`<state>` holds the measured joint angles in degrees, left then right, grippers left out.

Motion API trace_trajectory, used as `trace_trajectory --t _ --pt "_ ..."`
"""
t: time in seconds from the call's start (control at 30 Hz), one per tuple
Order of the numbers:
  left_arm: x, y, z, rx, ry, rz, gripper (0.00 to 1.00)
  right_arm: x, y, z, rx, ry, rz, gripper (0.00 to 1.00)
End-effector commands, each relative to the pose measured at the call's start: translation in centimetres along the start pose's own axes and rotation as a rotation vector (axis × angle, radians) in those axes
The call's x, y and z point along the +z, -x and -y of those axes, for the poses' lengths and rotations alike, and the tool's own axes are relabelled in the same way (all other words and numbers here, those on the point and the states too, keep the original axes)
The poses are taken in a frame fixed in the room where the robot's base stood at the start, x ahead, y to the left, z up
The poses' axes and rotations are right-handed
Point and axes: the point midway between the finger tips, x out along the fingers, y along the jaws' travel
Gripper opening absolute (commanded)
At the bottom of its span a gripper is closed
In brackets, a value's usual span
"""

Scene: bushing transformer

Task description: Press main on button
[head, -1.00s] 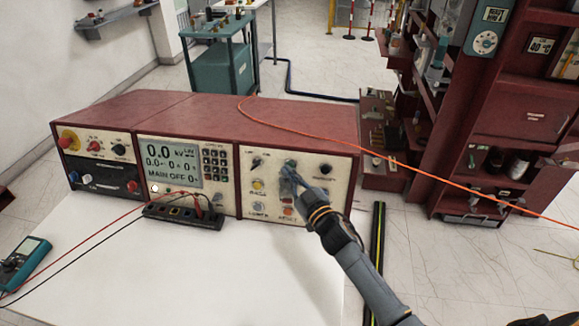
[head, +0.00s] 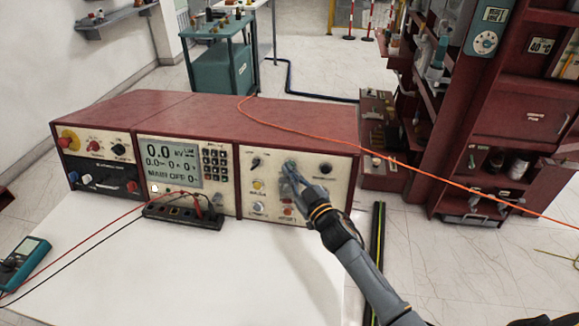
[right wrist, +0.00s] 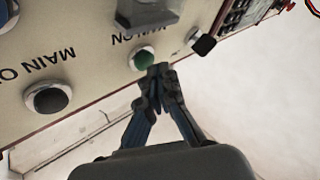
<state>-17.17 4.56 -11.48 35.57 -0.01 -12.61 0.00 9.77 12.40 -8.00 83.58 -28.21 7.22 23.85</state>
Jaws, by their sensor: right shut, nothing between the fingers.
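The control panel (head: 247,205) is the cream right-hand face of a long dark red console. The green main on button (right wrist: 143,59) shows in the right wrist view under upside-down "MAIN ON" lettering. In the head view the button (head: 291,163) shows just above my fingertips. My right gripper (head: 288,171) is shut and empty, its tips in front of the panel close to the green button. In the right wrist view the gripper (right wrist: 158,72) has its tips just below the button's edge; I cannot tell whether they touch. The display reads "MAIN OFF". My left gripper is out of view.
A dark button (right wrist: 47,97) marked "MAIN O..." and a black switch (right wrist: 203,43) flank the green one. A black terminal strip (head: 183,215) with leads and a teal multimeter (head: 22,262) lie on the white table (head: 200,285). An orange cable (head: 400,162) crosses behind.

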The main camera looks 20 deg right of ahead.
Motion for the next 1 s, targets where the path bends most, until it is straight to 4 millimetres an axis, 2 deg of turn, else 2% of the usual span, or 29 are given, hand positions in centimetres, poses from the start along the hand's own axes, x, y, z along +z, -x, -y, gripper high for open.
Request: trace_trajectory --t 1.0 --pt "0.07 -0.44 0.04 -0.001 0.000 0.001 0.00 0.49 -0.71 -0.51 0.000 0.000 0.000 0.00"
